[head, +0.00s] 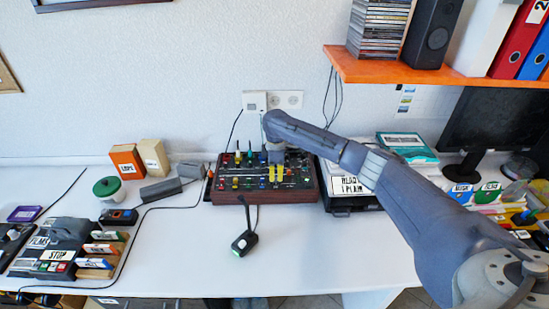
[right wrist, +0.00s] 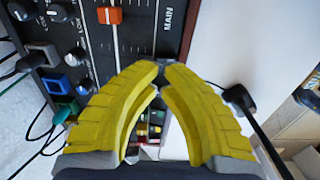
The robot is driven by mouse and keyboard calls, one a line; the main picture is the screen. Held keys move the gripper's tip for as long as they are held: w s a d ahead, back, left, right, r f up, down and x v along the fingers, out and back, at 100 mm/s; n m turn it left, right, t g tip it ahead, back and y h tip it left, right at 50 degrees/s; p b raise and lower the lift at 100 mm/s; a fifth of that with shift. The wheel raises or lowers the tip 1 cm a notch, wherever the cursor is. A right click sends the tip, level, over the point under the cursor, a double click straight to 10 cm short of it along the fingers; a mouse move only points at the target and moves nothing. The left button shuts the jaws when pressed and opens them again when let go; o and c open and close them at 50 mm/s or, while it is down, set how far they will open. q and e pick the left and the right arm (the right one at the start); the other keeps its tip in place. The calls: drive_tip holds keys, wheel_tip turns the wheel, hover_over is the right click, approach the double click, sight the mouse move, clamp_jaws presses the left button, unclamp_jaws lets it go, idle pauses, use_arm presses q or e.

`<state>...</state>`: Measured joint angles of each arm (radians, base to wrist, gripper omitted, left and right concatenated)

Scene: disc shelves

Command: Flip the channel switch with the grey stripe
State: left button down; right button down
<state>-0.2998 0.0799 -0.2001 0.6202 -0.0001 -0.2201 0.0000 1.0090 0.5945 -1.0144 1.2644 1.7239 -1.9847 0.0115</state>
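The dark mixer console (head: 310,188) with wooden sides stands on the white desk near the wall. Small coloured switches and knobs cover its panel. My right gripper (head: 277,178) is over the console's middle right, its yellow fingers pointing down at the panel. In the right wrist view its fingertips (right wrist: 162,66) are together, with no object clearly held. I cannot tell for sure which switch bears the grey stripe. My left gripper is out of view.
An orange slider cap (right wrist: 110,15) sits near the "MAIN" label. A black device (head: 243,243) on a cable lies in front of the console. The front desk middle is clear.

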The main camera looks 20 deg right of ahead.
drive_tip(key=shift+f, duration=1.4)
idle(0.9)
drive_tip(key=shift+r, duration=3.5)
